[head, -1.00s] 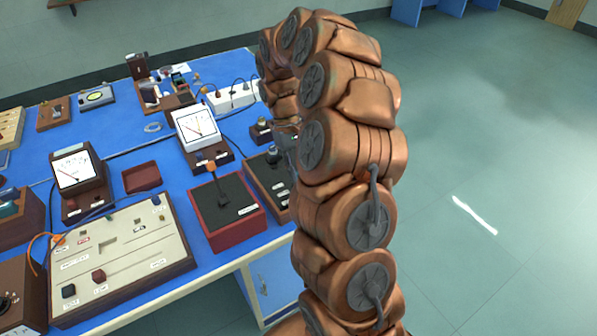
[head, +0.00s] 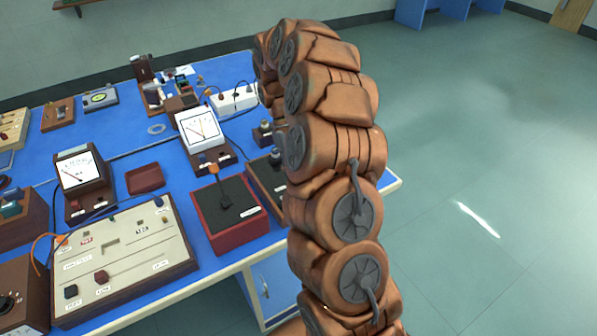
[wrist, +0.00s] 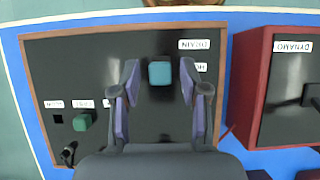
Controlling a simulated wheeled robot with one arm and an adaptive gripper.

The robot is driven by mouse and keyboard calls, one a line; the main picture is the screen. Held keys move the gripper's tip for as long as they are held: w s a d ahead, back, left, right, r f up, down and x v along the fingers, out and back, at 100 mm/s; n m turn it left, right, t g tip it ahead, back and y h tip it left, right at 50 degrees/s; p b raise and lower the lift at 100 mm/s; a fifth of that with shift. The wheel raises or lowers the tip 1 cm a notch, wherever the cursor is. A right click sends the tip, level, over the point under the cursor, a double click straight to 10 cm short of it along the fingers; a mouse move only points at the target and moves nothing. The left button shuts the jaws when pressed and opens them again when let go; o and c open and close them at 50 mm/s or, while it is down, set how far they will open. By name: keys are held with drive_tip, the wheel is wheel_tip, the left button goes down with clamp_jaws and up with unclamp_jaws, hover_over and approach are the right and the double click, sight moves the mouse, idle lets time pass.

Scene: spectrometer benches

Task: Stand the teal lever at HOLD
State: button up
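In the wrist view, the teal lever (wrist: 160,73) shows from above as a square teal block on a black panel with a brown wooden rim (wrist: 112,32). My gripper (wrist: 160,80) is open, one finger on each side of the block, with a gap visible on both sides. A label beginning "HO" (wrist: 201,67) lies just right of the lever, partly hidden by the right finger. Another label (wrist: 194,44) lies above it. How far the lever is tilted cannot be told from above. In the head view, my arm hides the gripper and the lever.
A green block (wrist: 83,121) and a small black toggle (wrist: 68,152) sit at the panel's left. The red dynamo box (wrist: 245,95) stands close on the right; it also shows in the head view (head: 238,236). Meters and a cream board (head: 130,235) fill the blue bench leftward.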

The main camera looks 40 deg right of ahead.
drive_tip(key=shift+r, duration=0.1)
idle(0.3)
drive_tip(key=v, duration=0.7)
idle(0.3)
drive_tip(key=shift+w+r, duration=0.1)
drive_tip(key=shift+r, duration=0.05)
